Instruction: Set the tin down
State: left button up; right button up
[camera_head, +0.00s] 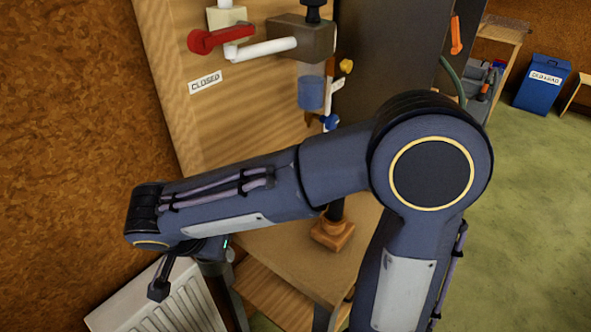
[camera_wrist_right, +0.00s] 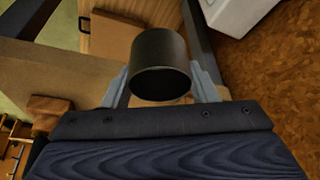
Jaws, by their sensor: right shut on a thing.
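A dark, round, open-mouthed tin (camera_wrist_right: 160,62) is in my right gripper (camera_wrist_right: 162,78), between its two grey fingers, in the right wrist view. The gripper is shut on the tin's sides, and the tin's mouth faces the camera. In the head view my right arm crosses the picture to the lower left and hides the tin; the fingers cannot be made out there. The wooden bench top (camera_head: 290,250) lies right of the wrist, and its edge shows left of the tin in the wrist view. Whether the tin touches anything beneath it cannot be told. My left gripper is out of view.
A white radiator (camera_head: 150,308) stands by the cork wall (camera_head: 75,120) at lower left. A wooden block (camera_head: 333,232) with a dark post stands on the bench. A board with a red-handled valve (camera_head: 215,39) and pipes rises behind. A blue bin (camera_head: 541,85) stands far right.

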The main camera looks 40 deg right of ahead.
jog(key=w+d+p, duration=0.2)
jog(key=d, duration=0.6)
jog(key=w+d+p, duration=0.2)
jog(key=d, duration=0.7)
jog(key=w+d+p, duration=0.2)
jog(key=w+d, duration=0.1)
jog(key=d, duration=0.5)
jog(key=shift+d, duration=0.2)
jog(key=d+p, duration=0.1)
jog(key=d, duration=0.1)
jog(key=w+d, duration=0.1)
jog(key=d, duration=0.1)
jog(key=shift+w+r+p, duration=0.1)
jog(key=shift+p, duration=0.3)
jog(key=shift+a+f, duration=0.1)
jog(key=shift+f, duration=0.1)
jog(key=shift+f, duration=0.2)
jog(key=o, duration=1)
jog(key=shift+r, duration=0.1)
jog(key=shift+o, duration=0.2)
jog(key=shift+r, duration=0.1)
